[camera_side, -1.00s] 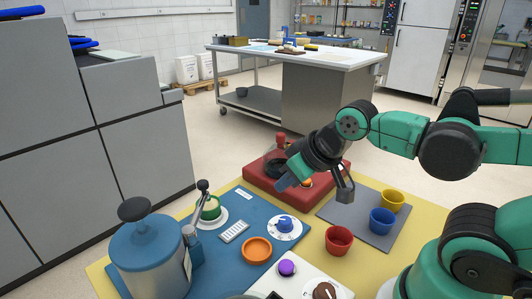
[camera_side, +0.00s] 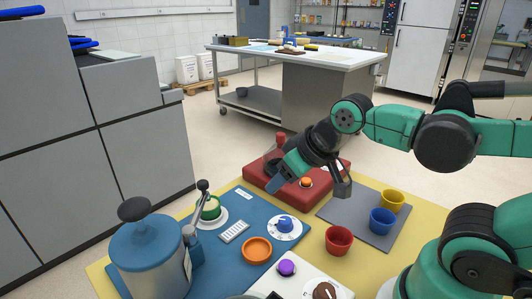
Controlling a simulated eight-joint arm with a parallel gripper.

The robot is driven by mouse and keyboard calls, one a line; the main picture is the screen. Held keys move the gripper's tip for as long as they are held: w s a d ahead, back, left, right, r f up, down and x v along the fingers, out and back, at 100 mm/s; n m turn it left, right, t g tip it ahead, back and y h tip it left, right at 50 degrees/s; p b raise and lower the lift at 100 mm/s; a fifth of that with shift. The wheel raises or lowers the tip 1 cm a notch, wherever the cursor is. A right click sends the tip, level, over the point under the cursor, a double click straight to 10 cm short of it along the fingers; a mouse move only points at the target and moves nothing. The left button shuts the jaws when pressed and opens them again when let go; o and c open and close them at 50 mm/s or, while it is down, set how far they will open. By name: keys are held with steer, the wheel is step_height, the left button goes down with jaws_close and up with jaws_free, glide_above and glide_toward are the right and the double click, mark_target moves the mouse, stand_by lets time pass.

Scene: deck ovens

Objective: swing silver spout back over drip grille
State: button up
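A blue urn (camera_side: 148,250) with a dark knob on its lid stands at the front left. My gripper (camera_side: 275,186) is above the front of the red unit, pointing down-left, well behind and right of the stem. Whether its fingers are apart cannot be told.
A green knob (camera_side: 209,209) on a white base stands just behind the stem. An orange bowl (camera_side: 257,250) and a blue dial (camera_side: 285,223) lie right of the plate. The red unit (camera_side: 322,192) is behind. Red (camera_side: 339,240), blue (camera_side: 381,221) and yellow (camera_side: 392,200) cups stand at right.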

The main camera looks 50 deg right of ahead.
steer(key=shift+o, duration=0.8)
steer(key=w+a+r+g, duration=0.2)
steer(key=w+r, duration=0.2)
steer(key=w, duration=0.2)
steer(key=shift+w+m+g, duration=0.3)
steer(key=shift+w+g, duration=0.1)
steer(key=g, duration=0.3)
glide_above(203, 182)
steer(key=shift+s+d+f+m, duration=0.1)
steer(key=shift+s+f+m, duration=0.1)
steer(key=shift+f, duration=0.25)
steer(key=shift+s+d+f+m, duration=0.1)
steer(key=shift+s+f, duration=0.05)
steer(key=shift+f, duration=0.3)
steer(key=shift+w+a+f+g, duration=0.2)
steer(key=shift+w+f+g, duration=0.2)
steer(key=shift+g, duration=0.1)
steer(key=shift+f, duration=2.8)
jaws_close()
